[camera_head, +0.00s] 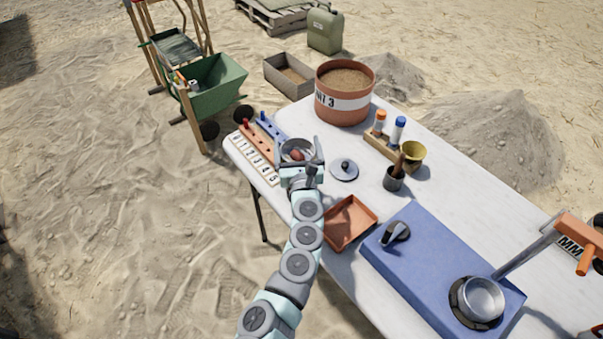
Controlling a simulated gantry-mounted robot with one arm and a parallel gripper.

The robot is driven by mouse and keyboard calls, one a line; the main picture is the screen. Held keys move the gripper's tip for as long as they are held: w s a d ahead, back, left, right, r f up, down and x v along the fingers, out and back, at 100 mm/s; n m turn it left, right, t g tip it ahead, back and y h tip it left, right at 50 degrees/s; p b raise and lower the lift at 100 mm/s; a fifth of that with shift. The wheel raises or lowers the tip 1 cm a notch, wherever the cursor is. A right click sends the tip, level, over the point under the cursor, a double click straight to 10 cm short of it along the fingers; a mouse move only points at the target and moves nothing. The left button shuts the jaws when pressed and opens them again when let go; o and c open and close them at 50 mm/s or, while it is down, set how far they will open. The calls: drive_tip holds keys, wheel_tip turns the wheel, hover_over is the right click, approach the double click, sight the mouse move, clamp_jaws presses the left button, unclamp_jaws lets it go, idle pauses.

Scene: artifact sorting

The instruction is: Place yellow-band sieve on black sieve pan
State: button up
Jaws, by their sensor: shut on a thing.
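My gripper (300,160) is over the far left part of the table, its two fingers around a round grey metal dish (296,142), which looks like a sieve. A reddish-brown lump shows within its rim. No yellow band is visible on it from here. The height of the dish above the table is hard to tell. A silver round pan (484,297) sits on a black round base (462,309) on the blue machine (425,257) at the lower right. I cannot tell whether this black part is the black sieve pan.
On the white table (318,205) stand a labelled terracotta bucket (345,92), a wooden rack with bottles (383,146), a brass cup (412,155), a dark brush cup (393,180), a small grey lid (344,170), an orange tray (350,221) and a numbered strip (255,160).

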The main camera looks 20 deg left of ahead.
sight(301, 152)
wheel_tip(301, 152, up, 8)
drive_tip(key=d+h+p, duration=0.1)
drive_tip(key=p, duration=0.3)
drive_tip(key=shift+m+t, duration=0.3)
drive_tip(key=shift+m, duration=0.1)
wheel_tip(301, 152, down, 20)
drive_tip(key=b, duration=1.2)
drive_tip(key=shift+w+d+r+b, duration=0.15)
drive_tip(key=shift+r+b, duration=0.05)
drive_tip(key=shift+b, duration=0.1)
drive_tip(key=shift+f+b, duration=0.4)
drive_tip(key=shift+f, duration=0.05)
drive_tip(key=o, duration=1.4)
drive_tip(key=shift+r, duration=0.1)
